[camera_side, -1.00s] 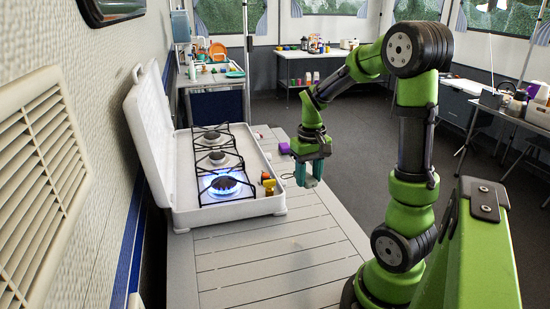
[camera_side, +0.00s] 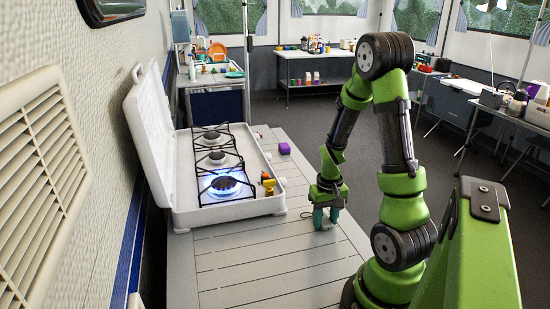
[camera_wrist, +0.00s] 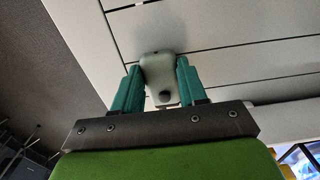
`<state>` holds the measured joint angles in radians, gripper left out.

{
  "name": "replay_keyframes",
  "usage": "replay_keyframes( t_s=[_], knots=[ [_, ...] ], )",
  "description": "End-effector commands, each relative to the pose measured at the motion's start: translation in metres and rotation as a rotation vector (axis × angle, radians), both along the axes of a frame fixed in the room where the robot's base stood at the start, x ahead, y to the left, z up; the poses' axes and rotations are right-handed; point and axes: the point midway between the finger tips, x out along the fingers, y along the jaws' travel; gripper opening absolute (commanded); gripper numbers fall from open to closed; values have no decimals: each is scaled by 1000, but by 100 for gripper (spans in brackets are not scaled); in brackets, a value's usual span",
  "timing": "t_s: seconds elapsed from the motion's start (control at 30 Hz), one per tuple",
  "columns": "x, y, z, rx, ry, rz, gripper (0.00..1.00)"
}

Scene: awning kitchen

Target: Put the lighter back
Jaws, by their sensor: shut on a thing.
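My gripper (camera_side: 325,222) is low at the right part of the slatted table, its teal fingers at or just above the surface. In the wrist view the gripper (camera_wrist: 159,76) is shut on a pale grey, rounded piece with a dark button, which looks like the lighter (camera_wrist: 158,68). Its far end points toward the slats; I cannot tell whether it touches them. In the side view the fingers mostly hide it. The white camp stove (camera_side: 245,208) stands open left of my gripper, with a blue flame on its front burner (camera_side: 224,186).
A small orange and yellow thing (camera_side: 268,184) is at the stove's right edge. The slatted table (camera_side: 250,265) is clear in front of the stove.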

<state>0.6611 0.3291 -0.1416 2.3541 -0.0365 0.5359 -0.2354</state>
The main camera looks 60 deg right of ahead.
Motion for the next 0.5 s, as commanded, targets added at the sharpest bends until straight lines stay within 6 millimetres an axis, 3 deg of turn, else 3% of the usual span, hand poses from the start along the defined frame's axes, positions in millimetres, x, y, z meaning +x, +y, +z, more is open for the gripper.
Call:
replay_keyframes(
  t_s=[0.3,0.33,0.5],
  knots=[
    [0,0,-3,0,0,1,11],
    [0,0,-3,0,0,1,45],
    [0,0,-2,0,0,1,67]
  ],
)
